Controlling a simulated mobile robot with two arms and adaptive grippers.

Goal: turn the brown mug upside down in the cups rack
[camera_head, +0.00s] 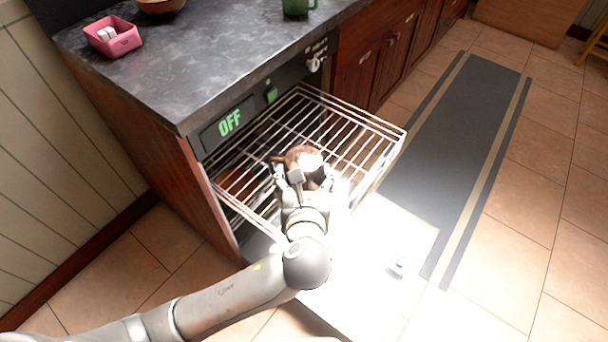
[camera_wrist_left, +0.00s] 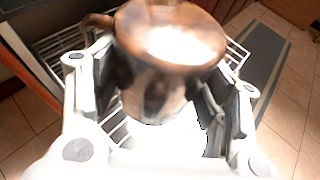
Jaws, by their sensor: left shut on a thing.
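The brown mug (camera_head: 303,156) is over the wire cups rack (camera_head: 372,123), which is pulled out of the appliance under the counter. My left gripper (camera_head: 303,180) is shut around the mug's side. In the left wrist view the mug (camera_wrist_left: 170,45) sits between the two fingers of the gripper (camera_wrist_left: 160,95). A brown, round end with a bright glare faces up, and its handle points left. The glare hides whether this end is the base or the opening. I cannot tell whether the mug touches the rack wires. My right gripper is not in view.
An open pale door (camera_head: 385,225) lies below the rack, with a small object (camera_head: 398,264) on it. The counter (camera_head: 200,60) above holds a pink box (camera_head: 112,37) and a green mug (camera_head: 297,7). A dark floor mat (camera_head: 450,150) lies to the right.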

